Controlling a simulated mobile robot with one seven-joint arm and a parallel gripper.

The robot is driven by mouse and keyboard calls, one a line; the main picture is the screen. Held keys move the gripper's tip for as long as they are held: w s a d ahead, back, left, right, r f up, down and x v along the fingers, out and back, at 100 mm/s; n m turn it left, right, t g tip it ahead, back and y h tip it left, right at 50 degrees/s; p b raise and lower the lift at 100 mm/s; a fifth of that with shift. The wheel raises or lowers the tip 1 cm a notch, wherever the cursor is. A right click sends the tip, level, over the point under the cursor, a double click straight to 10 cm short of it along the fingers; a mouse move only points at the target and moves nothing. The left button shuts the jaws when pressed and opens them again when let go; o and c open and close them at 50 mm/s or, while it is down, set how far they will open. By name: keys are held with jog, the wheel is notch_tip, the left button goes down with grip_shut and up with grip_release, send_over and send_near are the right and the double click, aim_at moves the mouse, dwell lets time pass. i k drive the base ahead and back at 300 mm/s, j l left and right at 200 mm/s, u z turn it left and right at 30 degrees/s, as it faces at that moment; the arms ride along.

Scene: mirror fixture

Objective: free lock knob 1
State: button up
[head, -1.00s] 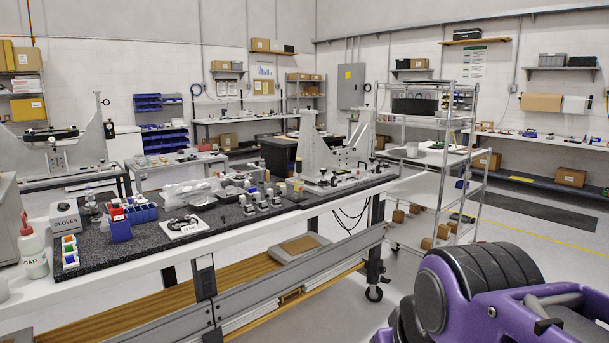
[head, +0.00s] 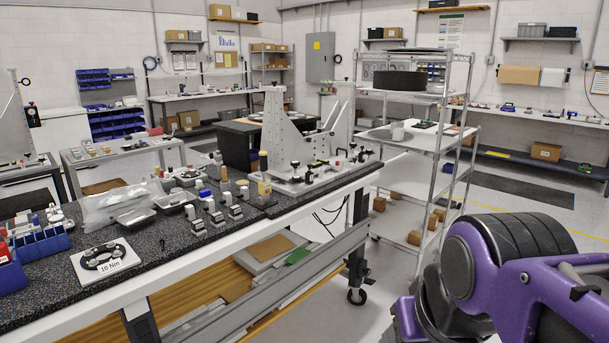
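A grey metal mirror fixture (head: 279,130) with a tall upright plate and a flat base stands at the far right end of the dark-topped workbench (head: 150,262). Small black knobs show on and around its base, one at the front (head: 295,165) and others (head: 352,147) at its right. I cannot tell which of them is lock knob 1, nor whether it is locked. My purple and black arm (head: 500,262) fills the lower right, well apart from the bench. My gripper's fingers are not in the picture.
Small metal mounts (head: 216,214), a plastic bag (head: 112,205), metal trays (head: 175,202), blue bins (head: 42,245) and a "10 Nm" plate (head: 104,260) crowd the bench. Open floor lies right of the bench.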

aim_at(296, 179)
jog(key=i, duration=0.55)
jog(key=i+l+u, duration=0.1)
jog(key=u, duration=0.3)
jog(key=i+l+u, duration=0.1)
jog(key=u, duration=0.3)
jog(key=i+l+u, duration=0.15)
jog(key=u, duration=0.2)
jog(key=i+l+u, duration=0.2)
jog(key=l, duration=0.2)
jog(key=l+u, duration=0.25)
jog(key=l, duration=0.15)
jog(key=i+l+u, duration=0.1)
jog(key=l, duration=0.45)
jog(key=i+l, duration=0.1)
jog(key=l, duration=0.45)
jog(key=i+l+u, duration=0.15)
jog(key=l, duration=0.45)
jog(key=k+j, duration=0.05)
